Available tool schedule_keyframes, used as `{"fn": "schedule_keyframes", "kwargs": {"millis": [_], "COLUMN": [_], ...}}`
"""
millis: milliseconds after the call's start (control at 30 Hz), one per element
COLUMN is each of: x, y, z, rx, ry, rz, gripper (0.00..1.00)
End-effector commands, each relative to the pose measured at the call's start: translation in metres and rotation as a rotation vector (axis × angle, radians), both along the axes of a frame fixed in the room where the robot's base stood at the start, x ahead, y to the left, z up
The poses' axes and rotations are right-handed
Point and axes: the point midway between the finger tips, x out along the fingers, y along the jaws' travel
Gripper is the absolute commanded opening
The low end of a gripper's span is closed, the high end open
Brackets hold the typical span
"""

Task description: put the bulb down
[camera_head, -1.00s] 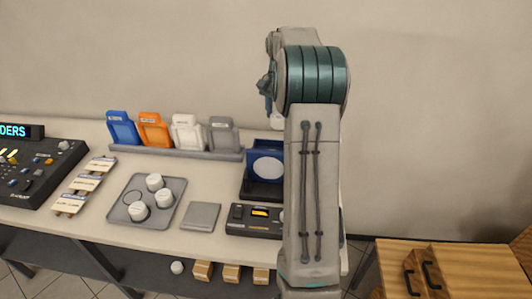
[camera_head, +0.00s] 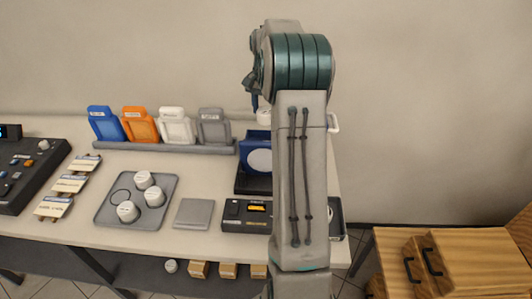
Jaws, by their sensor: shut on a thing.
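My gripper (camera_head: 255,101) shows only in part, as a dark shape at the left of my raised arm, pointing down. A small white piece, which I take to be the bulb (camera_head: 264,117), sits at its lower end, above the blue stand; my arm hides most of it. The gripper is shut on it. Its fingertips cannot be made out clearly. The blue stand (camera_head: 257,143) with a pale round disc is partly behind my arm.
A grey tray (camera_head: 107,213) holds three white round pieces and an empty ring. A flat grey pad (camera_head: 194,214) and a black device (camera_head: 233,216) stand to its right. Coloured holders line a rail (camera_head: 160,148) behind. A wooden cabinet (camera_head: 455,250) is at right.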

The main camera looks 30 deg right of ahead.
Motion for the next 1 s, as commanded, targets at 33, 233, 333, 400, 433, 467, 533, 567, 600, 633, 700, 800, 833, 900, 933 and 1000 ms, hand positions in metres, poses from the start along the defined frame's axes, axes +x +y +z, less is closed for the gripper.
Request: {"fn": "schedule_keyframes", "kwargs": {"millis": [33,233,333,400,433,467,533,567,600,633,700,800,833,900,933,1000], "x": [-0.001,-0.001,-0.002,-0.002,-0.002,-0.001,-0.001,-0.001,-0.001,-0.001,-0.001,-0.002,-0.002,-0.001,-0.001,-0.001], "y": [-0.001,-0.001,-0.001,-0.001,-0.001,-0.001,-0.001,-0.001,-0.001,-0.001,-0.001,-0.001,-0.002,-0.001,-0.001,-0.001], "z": [-0.011,-0.028,-0.045,-0.058,-0.063,-0.069,-0.077,-0.080,-0.082,-0.084,-0.090,-0.103,-0.107,-0.117,-0.119,-0.122], "rx": [0.001,0.002,0.004,0.002,0.002,0.002,0.002,0.001,0.001,0.001,0.002,0.002,0.002,0.001,0.001,0.000], "ry": [0.002,0.001,0.003,0.004,0.004,0.003,0.002,0.001,0.001,0.001,0.001,0.003,0.003,0.002,0.001,0.000], "rz": [-0.002,-0.003,-0.004,-0.003,-0.003,-0.003,-0.003,-0.003,-0.003,-0.004,-0.004,-0.004,-0.004,-0.003,-0.003,-0.003], "gripper": [0.25,0.25,0.25,0.25,0.25,0.25,0.25,0.25,0.25,0.25,0.25,0.25,0.25,0.25,0.25,0.25]}}
